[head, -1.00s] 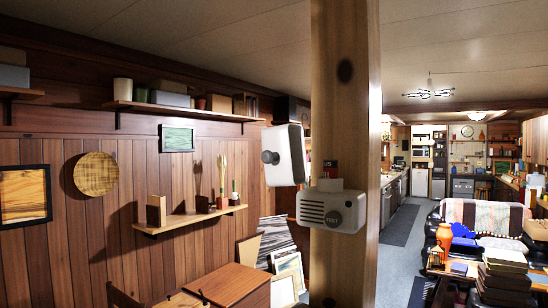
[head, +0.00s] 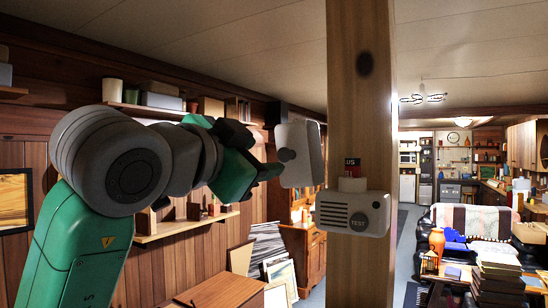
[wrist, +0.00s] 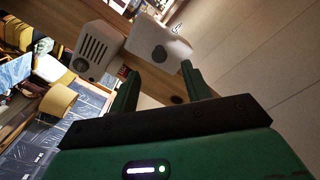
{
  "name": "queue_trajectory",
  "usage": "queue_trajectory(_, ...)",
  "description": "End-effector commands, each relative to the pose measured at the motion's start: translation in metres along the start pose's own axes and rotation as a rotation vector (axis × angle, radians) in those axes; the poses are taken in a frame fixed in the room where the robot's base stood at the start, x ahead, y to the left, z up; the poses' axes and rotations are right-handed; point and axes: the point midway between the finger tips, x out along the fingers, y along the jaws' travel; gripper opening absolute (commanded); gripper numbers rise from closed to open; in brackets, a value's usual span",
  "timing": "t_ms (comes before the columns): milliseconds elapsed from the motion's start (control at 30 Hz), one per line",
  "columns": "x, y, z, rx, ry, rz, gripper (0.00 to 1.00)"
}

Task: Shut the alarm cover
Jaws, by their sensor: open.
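The alarm (head: 352,212) is a white box with slots and a round TEST button, fixed to a wooden post. Its white cover (head: 310,155) stands open to the upper left of the box, with a dark round knob on its face. My gripper (head: 275,170) is just left of the cover, partly hidden by its own body. In the wrist view, my gripper (wrist: 157,82) has its two green fingers apart and nothing between them. The cover (wrist: 146,38) and its knob lie just beyond the fingertips there, and the alarm (wrist: 97,50) is to the left. I cannot tell whether a fingertip touches the cover.
The wooden post (head: 362,100) rises behind the alarm. A small red item (head: 352,167) shows above the box. A wall shelf (head: 190,226) is behind my arm, and a couch (head: 480,225) and stacked books (head: 502,272) are at the right.

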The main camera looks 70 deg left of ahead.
Motion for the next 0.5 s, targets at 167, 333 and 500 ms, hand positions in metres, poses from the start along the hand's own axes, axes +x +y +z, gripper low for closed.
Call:
queue_trajectory(167, 0.021, -0.002, -0.003, -0.003, -0.001, 0.003, 0.48)
queue_trajectory(333, 0.054, -0.002, -0.003, -0.003, -0.001, 0.001, 0.48)
queue_trajectory(500, 0.074, -0.001, -0.002, -0.003, 0.002, 0.001, 0.48)
